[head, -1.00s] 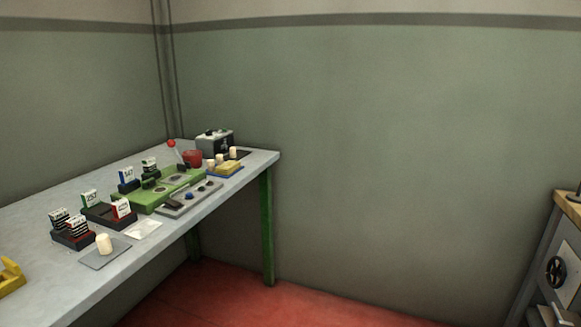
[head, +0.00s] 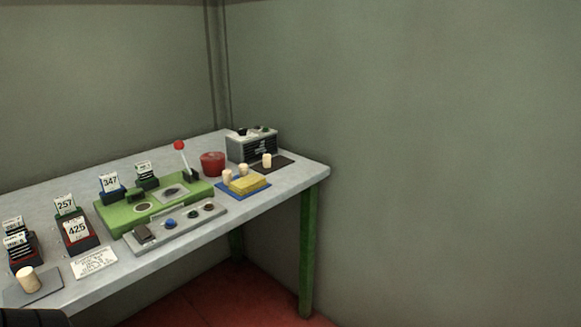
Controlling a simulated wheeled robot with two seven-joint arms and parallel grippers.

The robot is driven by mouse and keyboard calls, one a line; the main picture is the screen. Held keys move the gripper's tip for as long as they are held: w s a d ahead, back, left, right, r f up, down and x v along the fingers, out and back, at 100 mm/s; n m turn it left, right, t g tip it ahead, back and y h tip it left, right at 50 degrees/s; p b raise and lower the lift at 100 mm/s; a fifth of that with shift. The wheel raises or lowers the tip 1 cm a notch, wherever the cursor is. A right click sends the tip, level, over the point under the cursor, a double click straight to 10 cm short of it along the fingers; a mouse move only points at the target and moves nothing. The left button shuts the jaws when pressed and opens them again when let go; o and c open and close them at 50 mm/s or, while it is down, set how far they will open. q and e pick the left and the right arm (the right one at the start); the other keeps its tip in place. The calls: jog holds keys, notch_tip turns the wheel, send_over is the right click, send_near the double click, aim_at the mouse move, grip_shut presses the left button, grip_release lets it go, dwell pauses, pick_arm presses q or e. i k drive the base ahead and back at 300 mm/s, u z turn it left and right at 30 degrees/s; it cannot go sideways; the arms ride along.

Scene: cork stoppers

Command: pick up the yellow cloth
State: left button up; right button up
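The yellow cloth (head: 249,184) is a small folded block. It lies on a blue mat (head: 259,194) near the front right part of the grey table (head: 290,187). Two pale cork stoppers stand just behind it, one of them here (head: 227,176). Neither gripper shows in the head view. A dark shape at the bottom left corner may be part of me; I cannot tell.
A green machine (head: 131,213) with a red-knobbed lever stands left of the cloth. A grey control panel (head: 181,229) lies before it. A red pot (head: 213,164) and a grey box (head: 252,146) stand behind. Card holders (head: 77,232) fill the left. Free floor lies right of the table.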

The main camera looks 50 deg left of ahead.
aim_at(249, 183)
jog(key=i, duration=1.8)
jog(key=u, duration=1.9)
